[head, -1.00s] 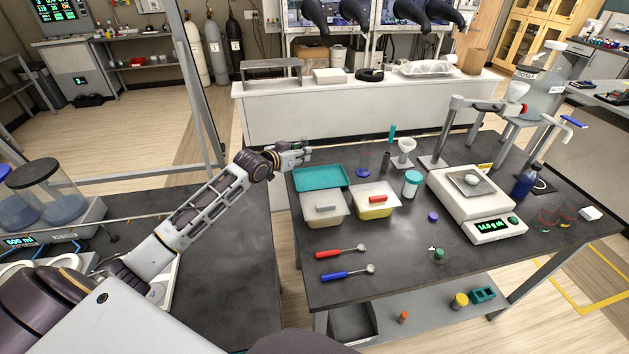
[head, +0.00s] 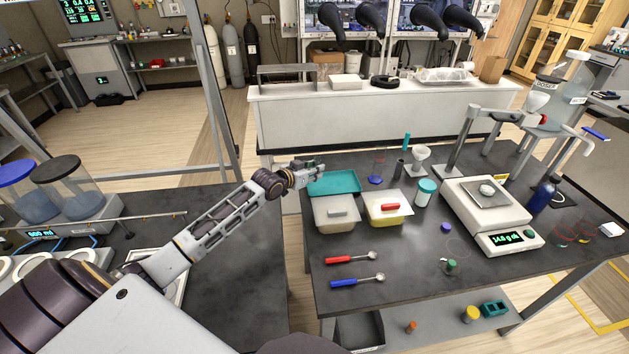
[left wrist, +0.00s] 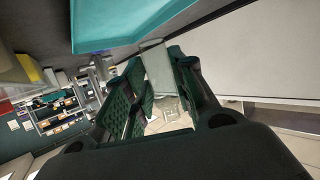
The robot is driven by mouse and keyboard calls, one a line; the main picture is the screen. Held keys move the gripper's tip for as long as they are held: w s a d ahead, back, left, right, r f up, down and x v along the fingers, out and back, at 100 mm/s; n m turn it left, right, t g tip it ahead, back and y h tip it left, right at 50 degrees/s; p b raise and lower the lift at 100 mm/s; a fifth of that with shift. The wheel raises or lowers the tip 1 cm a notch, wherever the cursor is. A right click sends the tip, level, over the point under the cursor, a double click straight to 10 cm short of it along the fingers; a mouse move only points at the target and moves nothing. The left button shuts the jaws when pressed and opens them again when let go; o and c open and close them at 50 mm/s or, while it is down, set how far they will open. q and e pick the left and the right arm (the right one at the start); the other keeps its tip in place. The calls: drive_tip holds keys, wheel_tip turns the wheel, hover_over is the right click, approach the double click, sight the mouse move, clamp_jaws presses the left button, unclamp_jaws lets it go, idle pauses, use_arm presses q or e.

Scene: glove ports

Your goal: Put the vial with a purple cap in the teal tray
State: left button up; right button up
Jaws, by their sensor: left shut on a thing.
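The teal tray (head: 345,181) lies at the back left corner of the dark table; its edge also shows at the top of the left wrist view (left wrist: 115,25). My left gripper (head: 318,168) is at the tray's far left edge. In the left wrist view its green-padded fingers (left wrist: 165,85) are shut on a pale, see-through vial (left wrist: 156,62), close beside the tray edge. The held vial's cap is not visible, so I cannot tell its colour. A small purple-topped item (head: 446,227) stands at the table's middle right. My right gripper is out of view.
Red (head: 340,260) and blue (head: 345,283) spoons lie in front.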

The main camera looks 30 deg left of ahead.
use_arm(q)
drive_tip(key=shift+f, duration=0.45)
drive_tip(key=shift+f, duration=0.1)
drive_tip(key=shift+f, duration=1.75)
drive_tip(key=shift+f, duration=0.1)
drive_tip(key=o, duration=1)
drive_tip(key=shift+s, duration=0.1)
drive_tip(key=shift+v, duration=5.95)
